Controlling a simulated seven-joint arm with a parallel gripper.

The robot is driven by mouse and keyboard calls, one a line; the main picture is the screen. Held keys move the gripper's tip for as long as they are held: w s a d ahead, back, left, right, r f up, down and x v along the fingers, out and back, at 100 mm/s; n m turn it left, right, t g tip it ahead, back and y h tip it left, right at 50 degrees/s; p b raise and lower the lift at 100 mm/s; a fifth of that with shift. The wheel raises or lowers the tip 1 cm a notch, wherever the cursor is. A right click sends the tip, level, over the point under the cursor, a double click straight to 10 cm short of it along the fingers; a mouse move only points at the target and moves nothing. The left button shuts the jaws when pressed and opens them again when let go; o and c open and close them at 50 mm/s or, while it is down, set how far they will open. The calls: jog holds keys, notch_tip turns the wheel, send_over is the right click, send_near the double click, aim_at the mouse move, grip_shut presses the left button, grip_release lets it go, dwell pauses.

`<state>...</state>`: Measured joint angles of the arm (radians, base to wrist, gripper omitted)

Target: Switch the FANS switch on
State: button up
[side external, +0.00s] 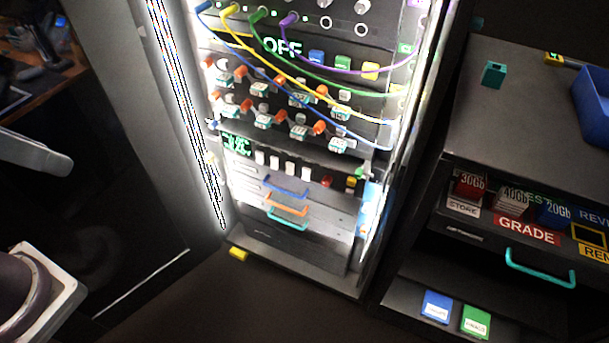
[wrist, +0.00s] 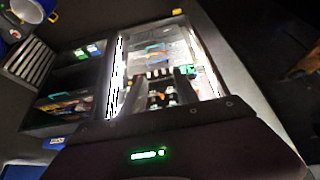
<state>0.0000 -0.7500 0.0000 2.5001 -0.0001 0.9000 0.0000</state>
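A lit rack cabinet (side external: 300,265) holds the controls. No label that reads FANS is legible, so I cannot tell which control is the FANS switch. A row of white switches (side external: 275,161) sits below rows of orange-capped controls (side external: 298,131). A small green display (side external: 236,145) is left of the white switches, its text unclear. My gripper (wrist: 162,84) shows in the wrist view, its two dark fingers apart with nothing held. It points toward the cabinet front, and the controls show between and beyond the fingers.
Coloured cables (side external: 335,78) droop across the upper panel. Blue, orange and teal handles (side external: 287,207) stick out below the switches. A dark side desk (side external: 525,120) with a blue bin (side external: 594,95) and a teal drawer handle (side external: 540,270) stands at right. Open floor lies before the cabinet.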

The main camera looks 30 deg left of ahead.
jog(key=shift+w, duration=0.15)
jog(key=c, duration=0.3)
jog(key=shift+n+h, duration=0.3)
jog(key=shift+n, duration=0.5)
jog(key=w, duration=0.2)
jog(key=w+d, duration=0.1)
jog(key=w, duration=0.3)
jog(key=shift+d, duration=0.35)
grip_shut()
jog(key=w+d+f+n+t, duration=0.1)
jog(key=w+d+f+n, duration=0.25)
jog(key=w, duration=0.35)
jog(key=w+d+f+n+h, duration=0.1)
jog(key=w+d+f+n, duration=0.1)
jog(key=w+f, duration=0.35)
jog(key=w+d+f+n+t, duration=0.1)
jog(key=w+d+f+n, duration=0.15)
jog(key=w, duration=0.65)
jog(key=w+d+f+n+t, duration=0.1)
jog(key=f+n, duration=0.3)
jog(key=f, duration=0.8)
jog(key=w+d+f+n+y, duration=0.1)
jog(key=f+n, duration=0.3)
jog(key=f, duration=0.8)
jog(key=shift+w+d+f+t+y, duration=0.3)
jog(key=shift+w+d+f+t, duration=0.1)
jog(key=shift+w, duration=0.5)
